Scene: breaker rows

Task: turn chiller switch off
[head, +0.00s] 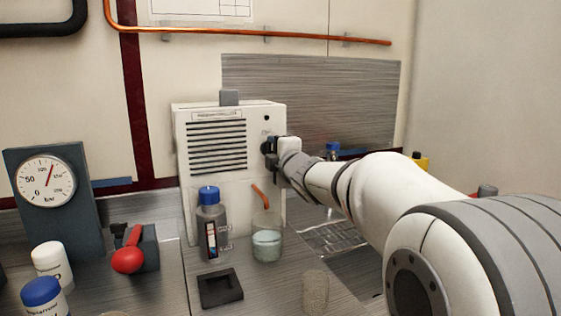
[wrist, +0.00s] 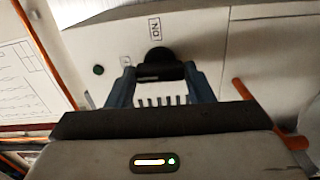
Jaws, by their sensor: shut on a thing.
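The chiller is a cream box (head: 180,135) with dark vent slots, standing against the back wall. Its black switch knob (wrist: 158,55) shows in the wrist view, with an ON label (wrist: 155,26) beside it. My gripper (head: 268,147) is at the right part of the chiller's front face. In the wrist view my gripper (wrist: 160,78) has its two fingers on either side of the knob, shut on it. The fingers partly hide the knob, so its exact angle is hard to read. In the head view the gripper covers most of the switch.
A red-handled lever (head: 130,255) and a gauge (head: 48,187) are at left. A black tray (head: 220,296) lies in front. A copper pipe (head: 220,34) runs above.

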